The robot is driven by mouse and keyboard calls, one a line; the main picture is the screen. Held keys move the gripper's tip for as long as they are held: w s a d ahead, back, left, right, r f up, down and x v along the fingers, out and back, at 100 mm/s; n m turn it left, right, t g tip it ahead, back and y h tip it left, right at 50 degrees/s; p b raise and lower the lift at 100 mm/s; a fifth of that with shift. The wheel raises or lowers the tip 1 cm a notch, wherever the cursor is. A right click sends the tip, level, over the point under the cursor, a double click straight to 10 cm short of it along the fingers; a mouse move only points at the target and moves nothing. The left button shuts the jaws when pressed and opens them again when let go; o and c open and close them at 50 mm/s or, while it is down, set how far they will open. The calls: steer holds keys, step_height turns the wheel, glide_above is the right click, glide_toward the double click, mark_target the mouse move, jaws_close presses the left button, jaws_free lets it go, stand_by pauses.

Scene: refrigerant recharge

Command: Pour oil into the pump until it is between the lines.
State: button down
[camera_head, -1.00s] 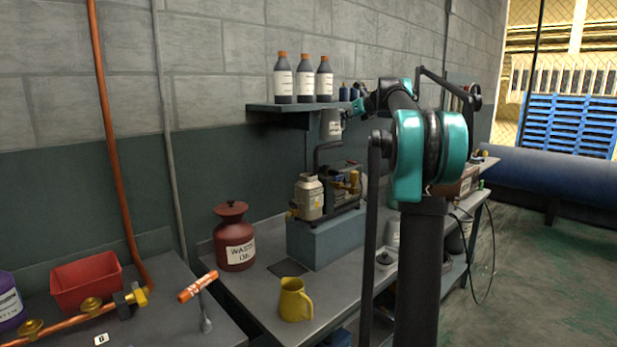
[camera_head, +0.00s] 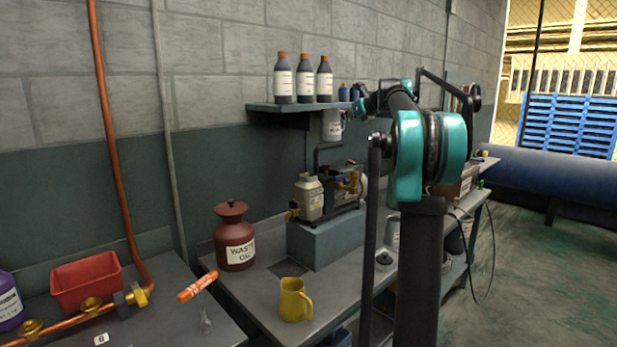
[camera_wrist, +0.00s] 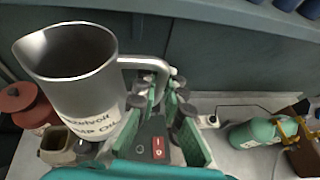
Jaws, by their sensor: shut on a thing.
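My gripper (camera_wrist: 158,108) is shut on the handle of a grey metal jug (camera_wrist: 80,75) with a pale label reading "Pump Oil". The jug looks close to upright, and its open mouth shows in the wrist view; I cannot make out oil in it. In the head view the jug (camera_head: 332,124) hangs in the air under the wall shelf, above the pump. The pump (camera_head: 345,190), with a cream container and brass fittings, stands on a blue-grey block (camera_head: 325,238). The pump's level lines and oil level are too small to read. No stream of oil shows.
A wall shelf (camera_head: 265,107) with several dark bottles is close to the jug. A red-brown waste oil can (camera_head: 234,238) and a yellow jug (camera_head: 294,299) stand on the bench. In the wrist view a teal cylinder (camera_wrist: 258,133) lies to the right.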

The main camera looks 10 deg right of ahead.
steer(key=shift+r, duration=3)
